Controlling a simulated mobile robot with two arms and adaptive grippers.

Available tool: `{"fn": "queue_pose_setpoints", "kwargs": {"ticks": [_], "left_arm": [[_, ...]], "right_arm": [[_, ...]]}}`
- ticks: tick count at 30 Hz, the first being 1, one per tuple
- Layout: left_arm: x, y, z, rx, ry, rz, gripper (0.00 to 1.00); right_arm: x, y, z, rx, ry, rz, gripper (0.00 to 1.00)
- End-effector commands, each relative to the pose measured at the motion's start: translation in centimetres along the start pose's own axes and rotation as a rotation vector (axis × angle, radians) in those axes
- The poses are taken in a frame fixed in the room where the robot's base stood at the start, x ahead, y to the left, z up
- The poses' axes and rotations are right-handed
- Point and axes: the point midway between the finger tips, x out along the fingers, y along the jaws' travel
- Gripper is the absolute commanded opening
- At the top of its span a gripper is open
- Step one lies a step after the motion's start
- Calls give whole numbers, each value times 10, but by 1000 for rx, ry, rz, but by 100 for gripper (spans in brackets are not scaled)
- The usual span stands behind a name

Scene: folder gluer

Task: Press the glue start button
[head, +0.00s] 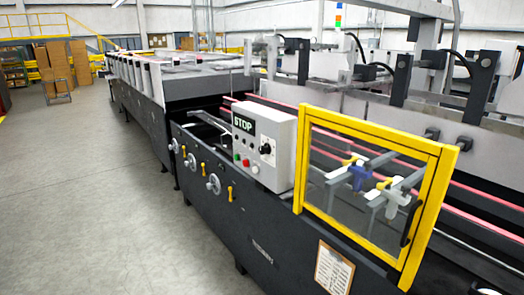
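A light grey control box (280,140) stands on the near side of the long dark machine, in the middle of the head view. Its dark display (244,123) reads STOP. Below the display are a small green button (237,157), a red button (245,163) and a pale button (255,169). A black knob (265,149) is to their right. Labels are too small to read, so I cannot tell which button is the glue start. Neither of my grippers is in view.
A yellow-framed clear guard (437,205) stands right of the box, with blue (359,178) and white (392,197) devices behind it. Handwheels (213,184) stick out of the machine's side. A clipboard (333,270) hangs below the guard. The grey floor (90,210) at left is clear.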

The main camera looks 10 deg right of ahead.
Motion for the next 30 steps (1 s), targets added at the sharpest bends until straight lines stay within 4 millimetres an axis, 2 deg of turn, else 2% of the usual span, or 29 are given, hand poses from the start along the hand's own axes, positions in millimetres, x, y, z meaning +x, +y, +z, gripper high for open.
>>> {"fn": "queue_pose_setpoints", "kwargs": {"ticks": [5, 18, 30], "left_arm": [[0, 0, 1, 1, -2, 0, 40], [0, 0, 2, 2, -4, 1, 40], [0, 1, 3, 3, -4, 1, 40]], "right_arm": [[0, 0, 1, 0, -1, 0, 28], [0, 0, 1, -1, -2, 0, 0], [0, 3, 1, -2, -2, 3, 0]]}}
